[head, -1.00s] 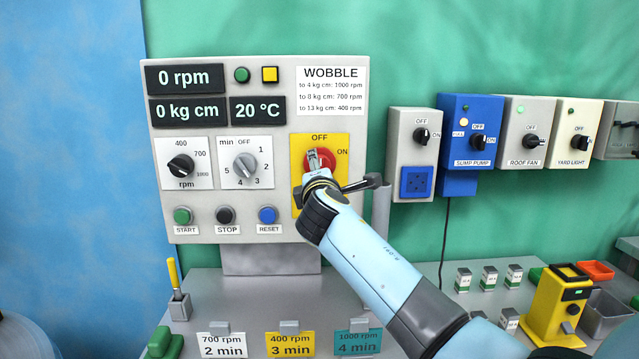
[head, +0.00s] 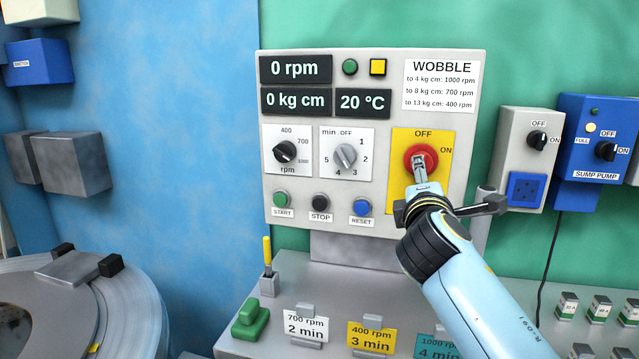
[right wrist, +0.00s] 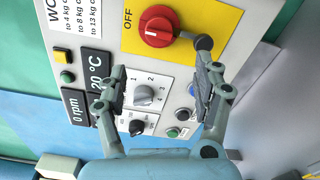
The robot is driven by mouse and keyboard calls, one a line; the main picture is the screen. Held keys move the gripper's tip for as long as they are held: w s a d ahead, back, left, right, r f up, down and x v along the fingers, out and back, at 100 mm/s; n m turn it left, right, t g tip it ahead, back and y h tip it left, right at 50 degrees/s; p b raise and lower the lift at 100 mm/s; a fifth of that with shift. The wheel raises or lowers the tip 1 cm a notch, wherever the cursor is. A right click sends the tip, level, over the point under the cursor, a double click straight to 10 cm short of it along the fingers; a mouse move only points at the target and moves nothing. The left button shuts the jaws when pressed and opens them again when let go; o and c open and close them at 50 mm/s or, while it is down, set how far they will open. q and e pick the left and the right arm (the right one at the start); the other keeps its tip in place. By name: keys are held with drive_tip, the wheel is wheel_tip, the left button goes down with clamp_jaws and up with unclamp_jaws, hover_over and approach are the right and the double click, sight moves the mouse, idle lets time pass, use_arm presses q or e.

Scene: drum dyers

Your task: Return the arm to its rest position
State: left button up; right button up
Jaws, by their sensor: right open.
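My right arm comes in from the lower right in the head view, with its gripper (head: 420,170) in front of the red rotary switch (head: 432,157) on a yellow plate (head: 403,187). In the right wrist view the gripper (right wrist: 160,65) is open and empty, with its two fingers spread in front of the grey control panel (right wrist: 85,34). There the red switch (right wrist: 155,25) is beyond the fingertips, apart from them. The panel's displays read 0 rpm, 0 kg cm and 20 °C. My left gripper is not in view.
A small grey box (head: 522,125) and the blue sump pump box (head: 590,125) hang to the right. Below are a bench with cards (head: 305,327), a green block (head: 250,318) and a yellow-handled tool (head: 267,250). A round drum (head: 130,310) stands at lower left.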

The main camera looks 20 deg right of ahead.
drive_tip(key=s+d+f+m+g+y, duration=0.15)
drive_tip(key=s+f+m+g, duration=0.45)
drive_tip(key=s+f+m, duration=0.65)
drive_tip(key=s+a+f+m+g+y, duration=0.1)
drive_tip(key=s+a+f+g+y, duration=0.3)
drive_tip(key=s, duration=0.7)
drive_tip(key=s+a+m+g+y, duration=0.1)
drive_tip(key=s+a+g+y, duration=0.3)
drive_tip(key=s, duration=0.7)
wheel_tip(320, 180, down, 32)
drive_tip(key=d+t+h+b, duration=0.1)
drive_tip(key=b, duration=0.7)
drive_tip(key=s+f+b, duration=0.4)
drive_tip(key=s+f, duration=0.6)
drive_tip(key=f, duration=0.3)
drive_tip(key=s+d+f+g+b, duration=0.1)
drive_tip(key=s+f+b, duration=0.3)
drive_tip(key=s+f, duration=0.6)
wheel_tip(320, 180, down, 4)
drive_tip(key=shift+d+r+g, duration=0.1)
drive_tip(key=shift+d+g, duration=0.15)
drive_tip(key=shift+g, duration=0.05)
